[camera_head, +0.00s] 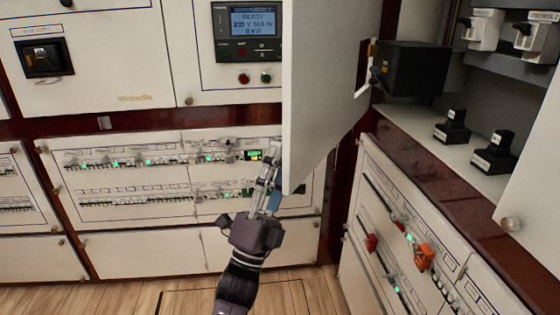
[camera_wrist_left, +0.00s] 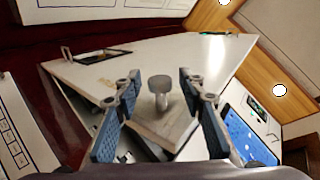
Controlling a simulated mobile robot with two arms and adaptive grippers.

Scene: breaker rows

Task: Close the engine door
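A white cabinet door (camera_head: 325,90) stands swung open in the middle of the head view, with its hinge side by the open compartment. My left gripper (camera_head: 268,172) is at its lower free edge. In the left wrist view the left gripper (camera_wrist_left: 160,100) is open, one finger on each side of a round grey knob (camera_wrist_left: 160,84) on the white door panel (camera_wrist_left: 90,75). The fingers look apart from the knob. In the head view this knob is hidden. A second white door (camera_head: 535,190) with a round knob (camera_head: 511,224) stands open at the right. My right gripper is not in view.
The open compartment (camera_head: 410,120) holds black switches (camera_head: 494,152) and a black box (camera_head: 410,68). Breaker rows (camera_head: 150,158) are behind my left arm. An angled panel with an orange handle (camera_head: 424,257) is at lower right. Wooden floor (camera_head: 120,298) shows below.

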